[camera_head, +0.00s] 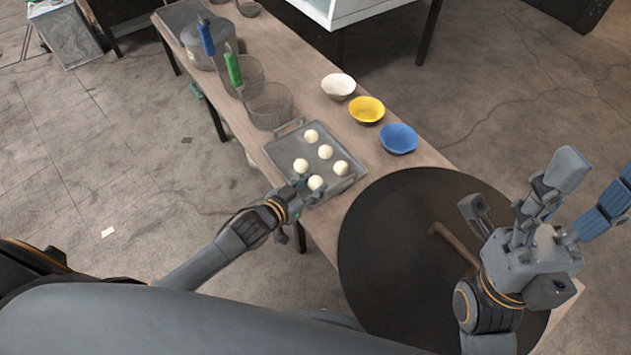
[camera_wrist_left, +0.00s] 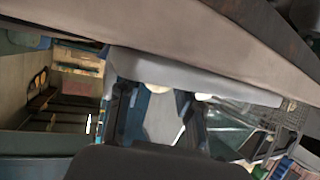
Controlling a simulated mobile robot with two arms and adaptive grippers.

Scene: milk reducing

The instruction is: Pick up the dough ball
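Several cream dough balls (camera_head: 325,152) sit in a grey metal tray (camera_head: 350,184) on the long table. My left gripper (camera_head: 306,186) is at the tray's near edge, right beside the nearest dough ball (camera_head: 316,182). In the left wrist view its two dark fingers (camera_wrist_left: 158,112) are apart. A dough ball (camera_wrist_left: 158,88) shows beyond the tray's rim (camera_wrist_left: 205,82), between the fingers but not gripped. Another ball (camera_wrist_left: 203,97) shows partly at the right finger. My right gripper (camera_head: 522,197) is spread open and empty above the black round board (camera_head: 390,250).
White (camera_head: 338,86), yellow (camera_head: 367,110) and blue (camera_head: 398,138) bowls line the table's right side. Wire baskets (camera_head: 269,105) and a grey pot (camera_head: 209,45) stand beyond the tray. A wooden stick (camera_head: 454,243) lies on the round board, partly behind my right gripper.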

